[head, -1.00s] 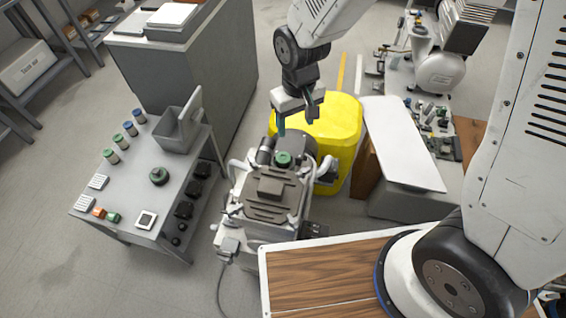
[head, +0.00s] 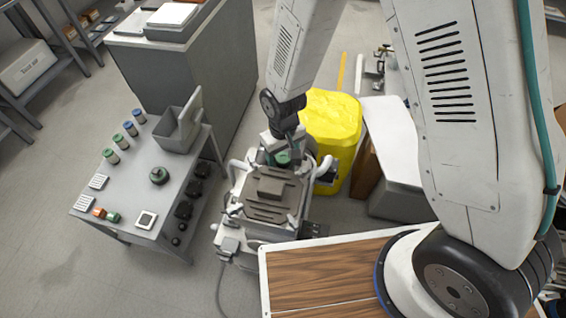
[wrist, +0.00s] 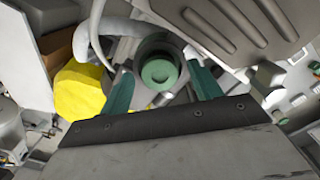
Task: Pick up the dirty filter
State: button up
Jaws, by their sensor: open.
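The filter is a round green part with a recessed centre, seated in a dark round housing on the grey compressor (head: 268,196). In the wrist view the filter (wrist: 159,72) shows almost whole, between and just beyond my fingertips. My gripper (wrist: 160,80) is open, with one teal finger on each side of the filter and a gap to it. In the head view the filter (head: 284,160) is partly covered by my wrist and gripper, which hang close over it. I cannot tell the exact height between fingertips and filter.
A yellow bin (head: 333,125) stands right behind the compressor. A wood-topped surface (head: 320,278) is in front.

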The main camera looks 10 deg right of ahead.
jog(key=c, duration=1.1)
jog(key=shift+o, duration=0.2)
